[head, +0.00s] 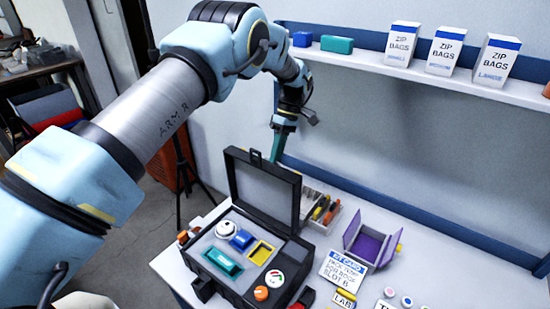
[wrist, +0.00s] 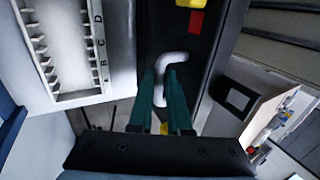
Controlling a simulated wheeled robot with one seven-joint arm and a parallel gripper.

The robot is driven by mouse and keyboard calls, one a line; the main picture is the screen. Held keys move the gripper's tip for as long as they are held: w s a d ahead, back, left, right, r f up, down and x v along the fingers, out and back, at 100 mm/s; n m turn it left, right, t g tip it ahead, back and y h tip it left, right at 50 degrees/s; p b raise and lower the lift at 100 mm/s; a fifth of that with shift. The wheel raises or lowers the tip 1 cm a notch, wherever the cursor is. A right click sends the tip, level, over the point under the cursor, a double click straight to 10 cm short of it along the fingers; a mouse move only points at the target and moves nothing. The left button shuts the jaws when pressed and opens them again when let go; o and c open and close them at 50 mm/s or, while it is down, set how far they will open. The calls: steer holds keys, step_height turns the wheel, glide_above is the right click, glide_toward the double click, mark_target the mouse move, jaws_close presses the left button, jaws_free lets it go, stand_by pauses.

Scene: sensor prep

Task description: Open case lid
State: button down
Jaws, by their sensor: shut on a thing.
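The black case (head: 210,284) stands on the white table with its lid (head: 263,190) raised about upright. The lid's pale inner panel faces the head camera. My gripper (head: 278,147) is at the far side of the lid, near its top edge, and its fingertips are partly hidden there. In the wrist view, its green fingers (wrist: 168,93) are shut on a bent grey handle (wrist: 167,62) on the dark surface. Inside the case are a white round device (head: 228,229), a blue block (head: 241,239), a teal tray (head: 222,262) and a yellow frame (head: 261,253).
Behind the lid is a pale bin (head: 320,207) with coloured items; a lettered rack (wrist: 98,45) shows in the wrist view. An open purple box (head: 367,246) and a kit card (head: 342,270) lie to the right. A wall shelf (head: 430,80) holds zip bag boxes.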

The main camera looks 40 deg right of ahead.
steer(key=shift+a+f, duration=0.1)
steer(key=shift+f, duration=0.2)
steer(key=c, duration=0.9)
jaws_free()
steer(key=shift+r, duration=0.15)
steer(key=shift+o, duration=0.2)
step_height(320, 180, up, 10)
steer(key=b, duration=0.3)
steer(key=shift+c, duration=0.4)
